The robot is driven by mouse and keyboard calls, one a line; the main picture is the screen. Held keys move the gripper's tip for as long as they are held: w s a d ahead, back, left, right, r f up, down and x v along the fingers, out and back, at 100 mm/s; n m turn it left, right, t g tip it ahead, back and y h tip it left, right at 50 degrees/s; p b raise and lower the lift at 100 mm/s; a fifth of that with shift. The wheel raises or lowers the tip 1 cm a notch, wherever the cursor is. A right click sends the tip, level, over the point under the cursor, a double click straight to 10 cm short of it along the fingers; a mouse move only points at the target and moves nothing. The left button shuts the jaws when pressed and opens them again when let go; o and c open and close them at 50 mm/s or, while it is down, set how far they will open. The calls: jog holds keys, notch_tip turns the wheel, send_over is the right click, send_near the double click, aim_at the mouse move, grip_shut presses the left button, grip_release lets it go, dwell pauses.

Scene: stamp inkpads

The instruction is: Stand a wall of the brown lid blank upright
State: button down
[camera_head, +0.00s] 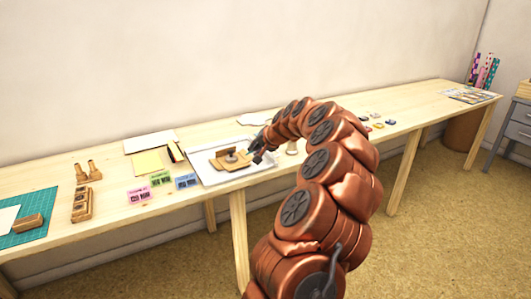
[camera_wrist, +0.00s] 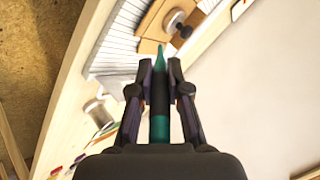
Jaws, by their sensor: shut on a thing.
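The brown lid blank (camera_head: 216,163) lies on a white tray (camera_head: 207,181) in the head view. It also shows at the top of the wrist view (camera_wrist: 149,46). A grey round-topped piece (camera_wrist: 178,24) sits on its middle. My gripper (camera_wrist: 160,88) is shut on a slim teal and black tool (camera_wrist: 160,125), whose pointed tip reaches toward the blank's near edge. I cannot tell whether the tip touches the blank. In the head view my gripper (camera_head: 259,154) is at the tray's right side. Whether any wall stands is unclear.
Wooden pieces (camera_head: 82,203) and a teal mat (camera_head: 32,222) lie farther left. A small spool-like object (camera_head: 291,147) stands to the right.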

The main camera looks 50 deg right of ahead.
jog(key=s+d, duration=0.1)
jog(key=d+r+h, duration=0.1)
jog(key=d, duration=0.1)
jog(key=shift+s+m, duration=0.4)
jog(key=shift+f+b, duration=0.2)
jog(key=shift+b, duration=0.15)
